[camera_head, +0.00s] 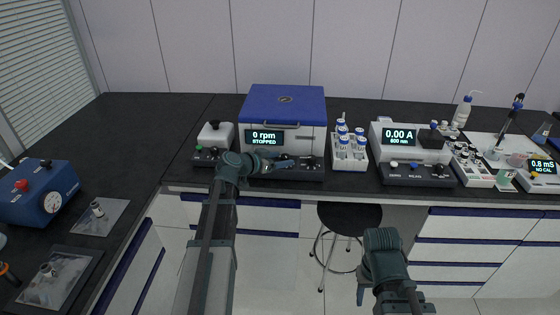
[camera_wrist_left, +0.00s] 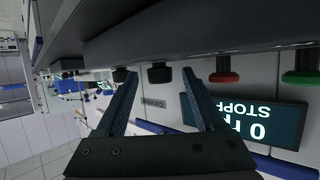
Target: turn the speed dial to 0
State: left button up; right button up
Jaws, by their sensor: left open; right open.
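The centrifuge (camera_head: 284,105) has a blue lid and a display (camera_head: 265,137) reading "0 rpm STOPPED". In the left wrist view its front appears upside down, with a green button (camera_wrist_left: 301,77), a red button (camera_wrist_left: 223,76) and two black dials. One black dial (camera_wrist_left: 160,74) lies between my left fingertips as seen there; the other black dial (camera_wrist_left: 121,75) is by the left fingertip. I cannot read which is the speed dial. My left gripper (camera_head: 291,163) is open at the control panel; contact cannot be told. My right gripper (camera_head: 361,296) is open, low in front of the bench.
A white rack (camera_head: 349,163) of blue-capped tubes and a photometer (camera_head: 398,142) stand right of the centrifuge. A small white device (camera_head: 215,137) stands at its left. A blue box with a gauge (camera_head: 40,194) is far left. A stool (camera_head: 348,216) stands below the bench.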

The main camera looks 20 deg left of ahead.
pick_arm(q)
grip_shut()
jog(key=shift+d, duration=0.1)
dwell(0.3)
jog(key=shift+s+d+n+t+y, duration=0.1)
jog(key=shift+d+n+t+y, duration=0.1)
jog(key=shift+n+y, duration=0.4)
jog(key=shift+s+d+n+t+y, duration=0.1)
jog(key=shift+d+n+t+y, duration=0.1)
jog(key=shift+n+y, duration=0.4)
jog(key=shift+w+d+n+y, duration=0.1)
jog(key=shift+d+n+y, duration=0.15)
jog(key=shift+n+y, duration=1.1)
jog(key=shift+w+d+n+y, duration=0.1)
jog(key=shift+d+n+y, duration=0.1)
jog(key=shift+n+y, duration=1.1)
jog(key=shift+d+n+g+y, duration=0.15)
jog(key=shift+n+g+y, duration=0.55)
jog(key=shift+y, duration=0.75)
jog(key=shift+d+n+g+y, duration=0.1)
jog(key=shift+n+g+y, duration=0.2)
jog(key=shift+n+y, duration=0.45)
jog(key=shift+f, duration=0.1)
